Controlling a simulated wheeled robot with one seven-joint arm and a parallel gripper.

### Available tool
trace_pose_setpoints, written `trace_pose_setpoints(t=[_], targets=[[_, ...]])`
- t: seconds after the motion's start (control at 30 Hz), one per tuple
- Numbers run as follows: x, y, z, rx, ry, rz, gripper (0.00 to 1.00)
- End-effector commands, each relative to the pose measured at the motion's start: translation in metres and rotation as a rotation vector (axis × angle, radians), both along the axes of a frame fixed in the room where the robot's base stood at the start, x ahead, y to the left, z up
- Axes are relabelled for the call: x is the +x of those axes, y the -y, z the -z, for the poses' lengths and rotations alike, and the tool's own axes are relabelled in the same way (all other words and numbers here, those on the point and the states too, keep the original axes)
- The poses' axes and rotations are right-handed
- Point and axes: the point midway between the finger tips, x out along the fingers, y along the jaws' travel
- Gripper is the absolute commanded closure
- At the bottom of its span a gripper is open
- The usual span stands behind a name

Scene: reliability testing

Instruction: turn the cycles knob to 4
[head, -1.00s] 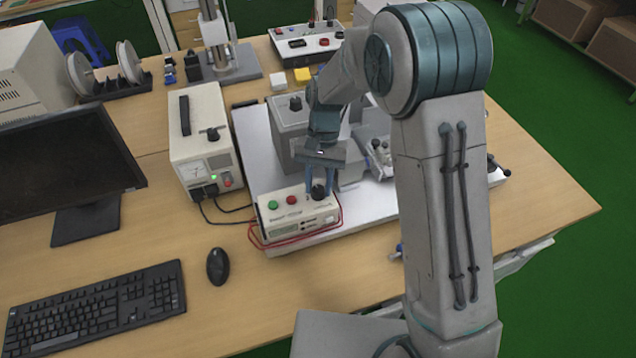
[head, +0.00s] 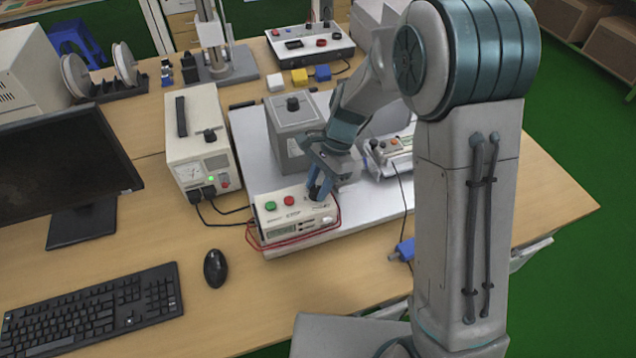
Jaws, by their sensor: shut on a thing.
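The white control box (head: 290,229) sits at the front of the white base plate. It has a green button (head: 270,207), a red button (head: 289,200) and a small display on its front. A dark knob (head: 315,193) is at the right end of its top. My gripper (head: 318,186) reaches down from the upper right, tilted, and is shut on this knob. The fingers hide most of the knob, and I cannot read its pointer or its scale marks.
A grey box (head: 292,122) with a black knob stands behind the control box. A power supply (head: 199,142) stands to the left, its cables running toward the control box. A blue-ended cable (head: 403,250) lies at the right. Keyboard (head: 92,310) and mouse (head: 215,268) are in front.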

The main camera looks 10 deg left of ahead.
Motion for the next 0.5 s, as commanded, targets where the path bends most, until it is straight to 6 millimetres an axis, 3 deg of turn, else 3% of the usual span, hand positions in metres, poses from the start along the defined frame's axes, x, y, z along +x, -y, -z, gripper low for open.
trace_pose_setpoints(t=[0.5], targets=[[-0.0004,-0.0004,0.0000,0.001,0.001,0.039,0.92]])
